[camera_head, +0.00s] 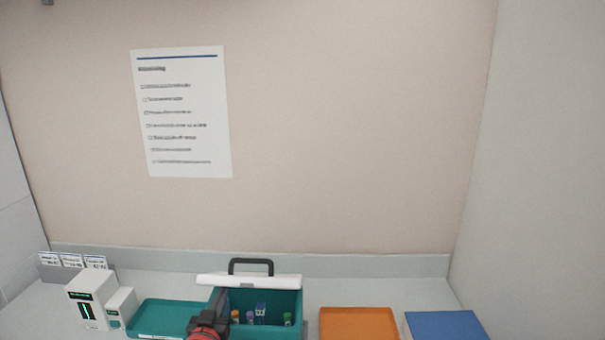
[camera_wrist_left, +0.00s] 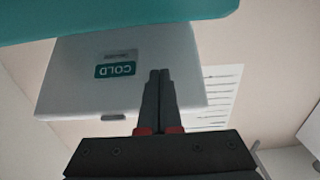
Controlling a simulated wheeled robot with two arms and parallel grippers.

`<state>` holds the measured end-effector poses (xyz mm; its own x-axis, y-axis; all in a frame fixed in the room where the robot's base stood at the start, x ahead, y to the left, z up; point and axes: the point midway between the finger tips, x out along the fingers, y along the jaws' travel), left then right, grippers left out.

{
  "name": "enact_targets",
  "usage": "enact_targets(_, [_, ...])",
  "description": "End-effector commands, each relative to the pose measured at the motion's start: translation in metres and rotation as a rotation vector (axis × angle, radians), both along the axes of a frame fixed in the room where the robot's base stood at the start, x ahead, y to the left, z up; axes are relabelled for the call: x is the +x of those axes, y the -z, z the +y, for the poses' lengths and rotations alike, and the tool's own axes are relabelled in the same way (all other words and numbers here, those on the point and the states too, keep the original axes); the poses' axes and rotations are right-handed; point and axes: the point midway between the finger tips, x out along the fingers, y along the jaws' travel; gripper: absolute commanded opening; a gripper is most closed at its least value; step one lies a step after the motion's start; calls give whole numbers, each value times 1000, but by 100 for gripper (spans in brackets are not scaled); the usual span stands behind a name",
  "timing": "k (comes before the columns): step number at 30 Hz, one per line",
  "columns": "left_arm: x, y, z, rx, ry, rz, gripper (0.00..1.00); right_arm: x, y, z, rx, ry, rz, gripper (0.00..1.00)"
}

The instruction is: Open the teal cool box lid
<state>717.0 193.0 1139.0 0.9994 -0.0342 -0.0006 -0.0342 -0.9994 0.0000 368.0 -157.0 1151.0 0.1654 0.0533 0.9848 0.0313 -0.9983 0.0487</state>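The teal cool box (camera_head: 292,304) stands on the counter at the bottom centre of the head view. Its white lid (camera_head: 262,281) is raised at the back, with a dark handle (camera_head: 250,264) above it. The box's inside shows. In the left wrist view the lid (camera_wrist_left: 75,75) shows a teal COLD label (camera_wrist_left: 115,70), upside down. My left gripper (camera_head: 220,296) is at the box's left side, in front of the lid. In the wrist view its fingers (camera_wrist_left: 159,75) are together with nothing seen between them. Whether they touch the lid is unclear. My right gripper is not in view.
Several capped tubes (camera_head: 249,317) stand inside the box. A teal tray (camera_head: 165,313) and white devices (camera_head: 90,300) are to its left. The wall is close behind.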

Motion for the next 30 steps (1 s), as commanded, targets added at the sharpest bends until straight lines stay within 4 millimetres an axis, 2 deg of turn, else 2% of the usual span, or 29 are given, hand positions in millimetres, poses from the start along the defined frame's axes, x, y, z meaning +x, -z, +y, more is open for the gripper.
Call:
enact_targets(8, [2,-2,0,0,0,-1,0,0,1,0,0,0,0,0])
enact_targets(22, [22,-24,-1,0,0,-2,0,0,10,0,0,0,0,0])
enact_targets(30, [23,-25,-1,0,0,-1,0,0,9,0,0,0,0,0])
